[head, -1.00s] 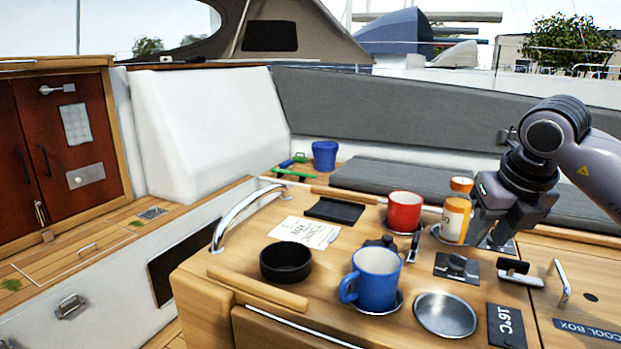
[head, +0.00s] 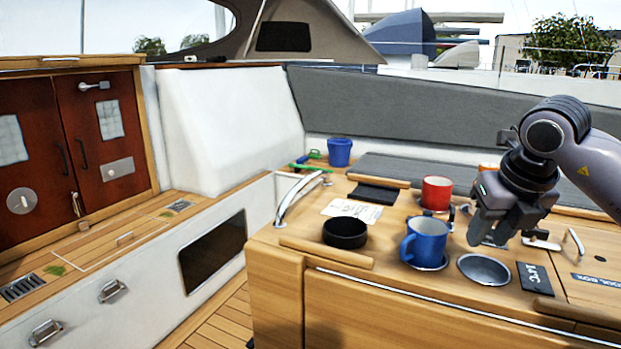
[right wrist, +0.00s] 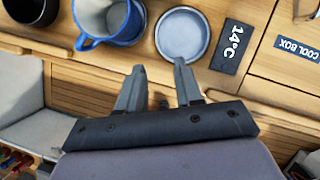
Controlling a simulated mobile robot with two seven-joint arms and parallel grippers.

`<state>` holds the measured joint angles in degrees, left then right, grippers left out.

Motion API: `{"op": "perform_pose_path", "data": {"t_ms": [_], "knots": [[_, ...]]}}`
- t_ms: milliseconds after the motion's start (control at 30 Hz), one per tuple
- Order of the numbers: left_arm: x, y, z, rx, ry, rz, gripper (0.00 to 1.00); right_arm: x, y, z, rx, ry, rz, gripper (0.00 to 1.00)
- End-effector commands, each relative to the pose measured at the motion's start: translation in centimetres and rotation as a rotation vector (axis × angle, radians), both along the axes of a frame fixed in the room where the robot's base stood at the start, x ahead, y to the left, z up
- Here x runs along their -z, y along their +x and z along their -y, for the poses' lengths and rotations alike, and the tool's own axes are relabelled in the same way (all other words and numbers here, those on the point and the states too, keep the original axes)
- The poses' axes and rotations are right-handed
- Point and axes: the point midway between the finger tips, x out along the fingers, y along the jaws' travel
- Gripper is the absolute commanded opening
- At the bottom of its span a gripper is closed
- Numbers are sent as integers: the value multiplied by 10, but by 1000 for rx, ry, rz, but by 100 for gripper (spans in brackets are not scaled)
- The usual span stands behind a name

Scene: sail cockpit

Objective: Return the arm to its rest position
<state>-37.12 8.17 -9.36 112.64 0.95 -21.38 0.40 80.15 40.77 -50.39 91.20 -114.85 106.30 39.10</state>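My right gripper (head: 490,238) hangs in front of the table's right part, near a shallow metal dish (head: 485,269). In the right wrist view its two fingers (right wrist: 160,82) are apart with nothing between them. The dish also shows there, just beyond the fingertips (right wrist: 183,35). My right arm comes in from the right, bent downward at the wrist. My left gripper is not in view.
A blue mug (head: 425,240), red mug (head: 436,193) and black bowl (head: 345,232) stand on the wooden table (head: 262,262), left of my gripper. An orange-topped container (head: 487,166) is mostly hidden by my arm. A 14°C display (head: 535,278) lies right of the dish.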

Motion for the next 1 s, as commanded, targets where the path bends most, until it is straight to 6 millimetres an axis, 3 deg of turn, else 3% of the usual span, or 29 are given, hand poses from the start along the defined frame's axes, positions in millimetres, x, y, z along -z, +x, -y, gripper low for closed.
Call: {"op": "perform_pose_path", "data": {"t_ms": [33, 167, 333, 467, 600, 800, 1000], "knots": [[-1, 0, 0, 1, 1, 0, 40, 6, 0, -6, -18, 15, -10, 35], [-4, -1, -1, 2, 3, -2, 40, 42, -8, -59, -180, 195, -65, 35], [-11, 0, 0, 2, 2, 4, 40, 75, -31, -126, -344, 475, -127, 35], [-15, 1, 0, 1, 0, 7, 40, 87, -58, -178, -428, 763, -174, 35], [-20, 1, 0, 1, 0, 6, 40, 84, -84, -220, -439, 1108, -205, 35], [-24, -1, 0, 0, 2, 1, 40, 68, -100, -243, -281, 1588, -215, 35], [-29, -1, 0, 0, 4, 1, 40, 70, -92, -226, 71, 1978, -193, 35]]}}
